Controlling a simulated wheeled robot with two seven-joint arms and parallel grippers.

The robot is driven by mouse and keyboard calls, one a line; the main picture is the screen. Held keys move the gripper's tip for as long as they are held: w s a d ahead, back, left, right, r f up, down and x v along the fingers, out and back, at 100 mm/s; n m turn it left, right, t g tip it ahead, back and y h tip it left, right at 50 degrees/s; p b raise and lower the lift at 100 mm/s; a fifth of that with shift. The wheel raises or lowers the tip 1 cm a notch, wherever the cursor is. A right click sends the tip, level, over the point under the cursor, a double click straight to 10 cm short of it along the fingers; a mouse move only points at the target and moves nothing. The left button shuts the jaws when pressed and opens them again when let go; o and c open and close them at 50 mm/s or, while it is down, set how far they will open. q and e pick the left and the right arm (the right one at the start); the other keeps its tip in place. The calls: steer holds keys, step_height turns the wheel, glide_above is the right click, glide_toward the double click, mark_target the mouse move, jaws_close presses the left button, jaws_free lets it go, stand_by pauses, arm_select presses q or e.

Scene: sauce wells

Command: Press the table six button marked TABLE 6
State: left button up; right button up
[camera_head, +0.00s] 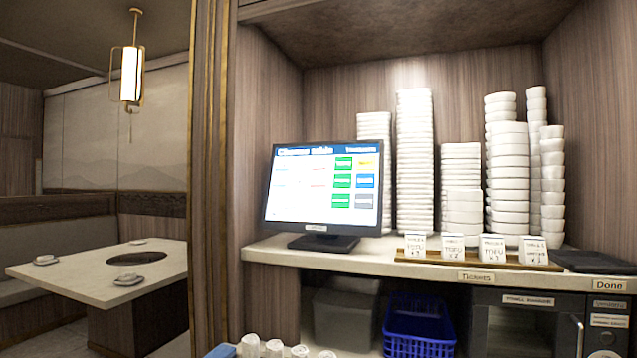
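A monitor (322,190) stands on a black foot on the pale shelf, facing me with its screen lit. The screen has a blue header bar and a mostly white left part with faint marks. On its right side are two columns of coloured buttons: green ones (342,181), an orange one (366,161), a blue one (365,181) and a grey one (364,201). The lettering is too small to read, so I cannot tell which button, if any, is marked TABLE 6. Neither of my grippers is in view.
Tall stacks of white bowls (414,160) stand right of the monitor. A wooden ticket rail (470,258) with several white cards is in front of them. Below are a blue basket (418,325) and a dark appliance (525,325). A dining table (75,267) is at left.

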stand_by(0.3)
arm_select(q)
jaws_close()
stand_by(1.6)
